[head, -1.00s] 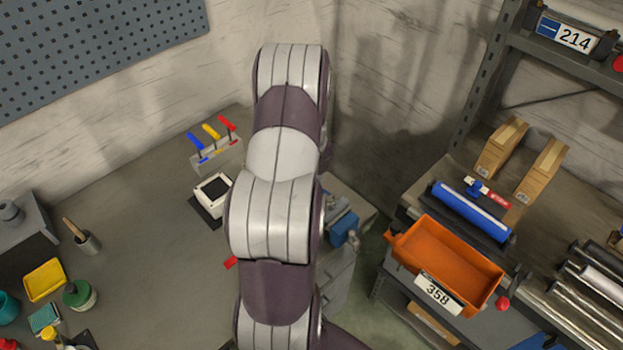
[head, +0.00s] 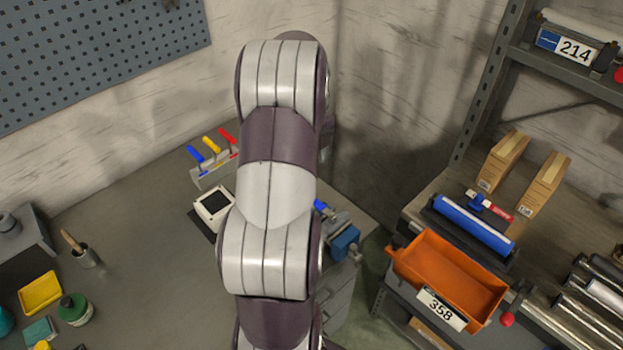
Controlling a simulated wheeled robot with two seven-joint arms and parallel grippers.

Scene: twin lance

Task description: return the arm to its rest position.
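One of my arms rises through the middle of the head view as a chain of light grey and dark purple links. It stands in front of the room's corner, between the bench and the shelf. Its gripper does not show; the far end of the arm is hidden behind its own links. My other arm and its gripper are not clearly in view.
A grey bench (head: 140,225) at left bears a white framed box (head: 214,203), a tool holder (head: 213,174), a yellow tray (head: 40,292) and a green jar (head: 74,309). A blue vise (head: 344,243) sits right of my arm. An orange bin (head: 447,272) is on the right shelf.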

